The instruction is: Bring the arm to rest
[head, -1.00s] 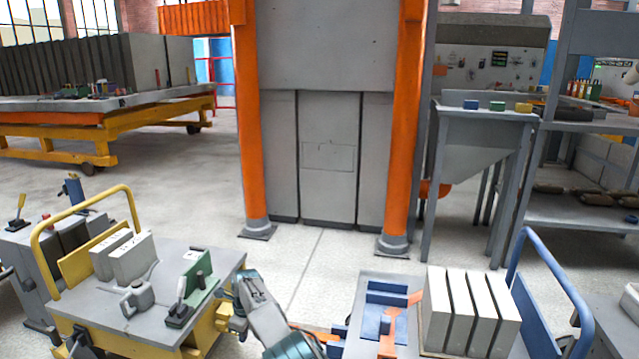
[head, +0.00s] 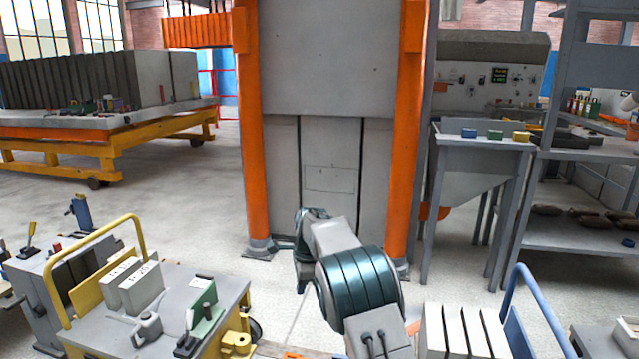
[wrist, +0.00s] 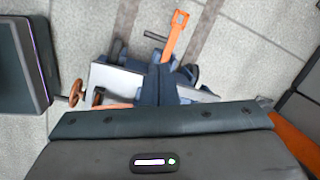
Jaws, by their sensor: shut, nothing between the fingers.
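My arm shows in the head view, rising from the bottom edge and bending over in front of the grey panel mould (head: 330,150). Its far end hangs down left of the teal joint. My gripper (head: 301,286) is small there, pointing down over the pale floor, shut and empty. It is apart from the trolleys.
A yellow-handled trolley (head: 215,290) with pale blocks stands at left, and a blue-handled trolley (head: 545,300) at right. Orange posts (head: 246,130) flank the mould. The wrist view shows a dark blue device with an orange lever (wrist: 175,35) below. Bare floor lies before the mould.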

